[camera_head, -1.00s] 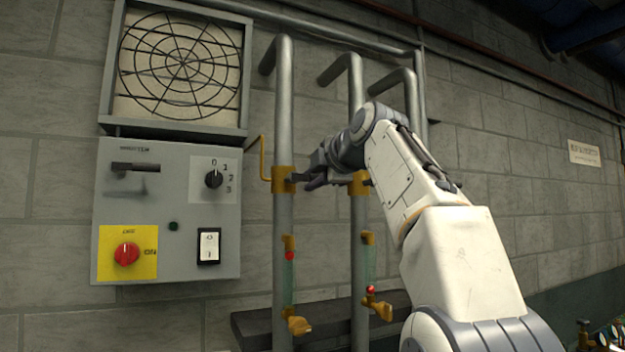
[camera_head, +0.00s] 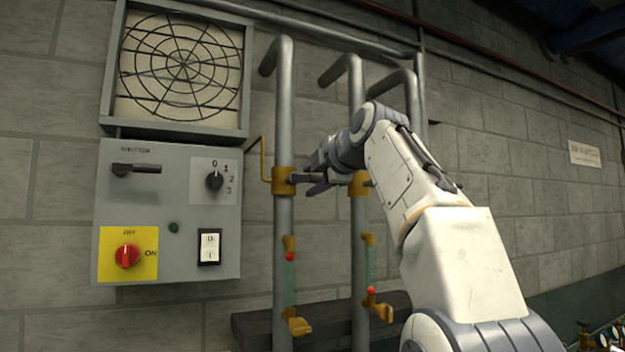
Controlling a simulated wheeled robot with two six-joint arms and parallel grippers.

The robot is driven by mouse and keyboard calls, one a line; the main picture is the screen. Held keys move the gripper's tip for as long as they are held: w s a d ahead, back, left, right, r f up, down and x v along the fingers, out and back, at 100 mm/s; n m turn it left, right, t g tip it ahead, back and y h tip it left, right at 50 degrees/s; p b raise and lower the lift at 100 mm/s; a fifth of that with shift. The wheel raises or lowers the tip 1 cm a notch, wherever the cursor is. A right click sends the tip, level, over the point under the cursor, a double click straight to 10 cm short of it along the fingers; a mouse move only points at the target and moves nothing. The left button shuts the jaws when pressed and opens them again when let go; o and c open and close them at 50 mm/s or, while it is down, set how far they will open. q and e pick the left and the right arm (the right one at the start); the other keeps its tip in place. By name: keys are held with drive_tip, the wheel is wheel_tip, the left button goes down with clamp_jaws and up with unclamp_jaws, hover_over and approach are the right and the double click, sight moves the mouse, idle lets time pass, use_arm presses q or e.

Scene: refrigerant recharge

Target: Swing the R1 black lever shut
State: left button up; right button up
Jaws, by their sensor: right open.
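Two brass valve bodies sit on the upright grey pipes: one on the left pipe (camera_head: 283,181) and one on the middle pipe (camera_head: 358,184). A short dark bar (camera_head: 302,178) sticks out to the right of the left valve and looks like the black lever; no R1 label is readable. A yellow lever (camera_head: 263,158) stands up on the left side of that valve. My right gripper (camera_head: 314,184) is open between the two pipes, beside the dark bar. Its fingertips are small and dark, so contact cannot be told. My left gripper is out of view.
A grey control box (camera_head: 166,210) with a black handle, a dial and a red knob hangs left of the pipes, under a fan grille (camera_head: 180,65). Sight glasses and lower brass taps (camera_head: 298,322) sit below the valves. A dark ledge (camera_head: 260,325) runs behind the pipes.

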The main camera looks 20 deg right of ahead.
drive_tip(key=s+r+b, duration=0.2)
drive_tip(key=s, duration=0.8)
drive_tip(key=shift+d, duration=0.15)
drive_tip(key=shift+s, duration=0.1)
